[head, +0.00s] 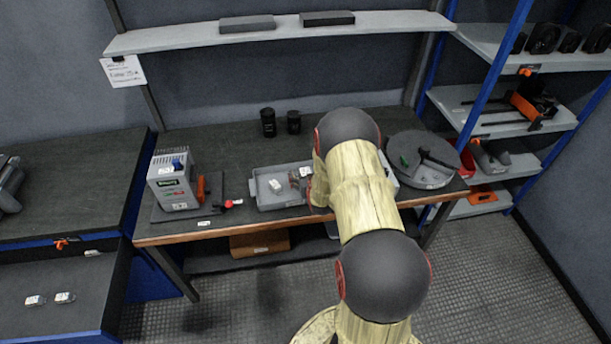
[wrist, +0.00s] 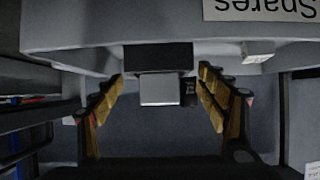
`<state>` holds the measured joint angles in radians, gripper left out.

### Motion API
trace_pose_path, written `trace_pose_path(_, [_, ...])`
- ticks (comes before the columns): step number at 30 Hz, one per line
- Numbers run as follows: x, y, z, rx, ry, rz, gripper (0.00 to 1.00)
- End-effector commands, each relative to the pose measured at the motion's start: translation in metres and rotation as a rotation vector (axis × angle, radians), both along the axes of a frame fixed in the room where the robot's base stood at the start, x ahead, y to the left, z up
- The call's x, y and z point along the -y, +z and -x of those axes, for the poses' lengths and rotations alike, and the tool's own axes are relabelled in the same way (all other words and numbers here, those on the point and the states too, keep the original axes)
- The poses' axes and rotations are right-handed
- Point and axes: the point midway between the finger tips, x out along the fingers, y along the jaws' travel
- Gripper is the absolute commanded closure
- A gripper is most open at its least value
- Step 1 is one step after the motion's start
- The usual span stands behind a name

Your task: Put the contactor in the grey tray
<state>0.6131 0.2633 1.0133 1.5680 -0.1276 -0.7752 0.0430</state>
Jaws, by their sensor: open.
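A grey tray (head: 283,204) sits near the front edge of the workbench, left of my arm, which covers its right end. It holds a small white item (head: 275,184) and a brownish one. In the wrist view, a block with a light grey face (wrist: 160,90) and a black body (wrist: 158,57) stands between my fingers; it looks like the contactor, but I cannot be sure. My gripper (wrist: 160,78) is open around it, with a gap at both sides. In the head view my arm hides the gripper and this block.
A pale ledge with a "Spares" label (wrist: 262,10) runs across the wrist view. On the bench stand a grey power unit (head: 173,183), two black cylinders (head: 268,122) and a round grey tray (head: 428,176). A wall shelf (head: 190,38) hangs above. The bench's back left is clear.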

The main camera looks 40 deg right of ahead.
Motion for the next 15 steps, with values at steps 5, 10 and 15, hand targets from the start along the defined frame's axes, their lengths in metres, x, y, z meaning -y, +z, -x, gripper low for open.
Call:
trace_pose_path(5, [-0.001,0.005,0.001,0.000,0.000,0.000,0.26])
trace_pose_path(10, [-0.013,0.019,0.023,0.000,0.000,-0.001,0.26])
trace_pose_path(15, [-0.028,0.037,0.051,0.000,-0.001,0.000,0.26])
